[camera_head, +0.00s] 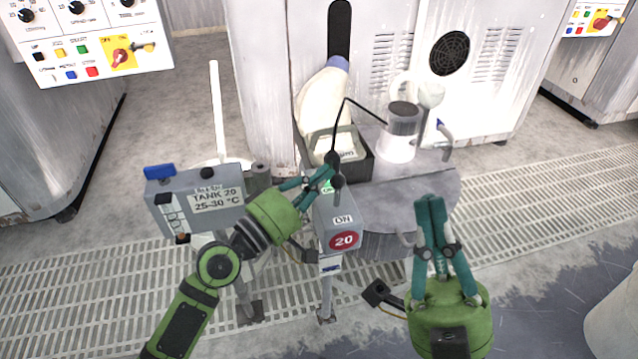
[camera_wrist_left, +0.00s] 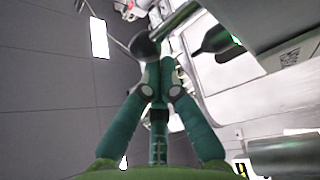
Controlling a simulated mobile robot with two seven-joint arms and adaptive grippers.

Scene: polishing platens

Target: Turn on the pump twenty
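A grey switch box (camera_head: 338,222) marked "ON" and with a red "20" label (camera_head: 344,240) stands on a post in the middle of the head view. A dark lever with a rounded black end (camera_head: 337,181) rises from its top. My left gripper (camera_head: 328,175) is at the lever, fingers together. In the left wrist view, the tips (camera_wrist_left: 157,52) meet beside a dark round knob (camera_wrist_left: 143,46). I cannot tell whether they touch it. Part of the lever's base is hidden by the fingers. My right gripper (camera_head: 430,202) is shut and empty, right of the box.
Behind are a dark open tray (camera_head: 364,168), a white jug-like vessel (camera_head: 399,145) and a thin black tube (camera_head: 374,112). A large white machine (camera_head: 275,80) closes off the back.

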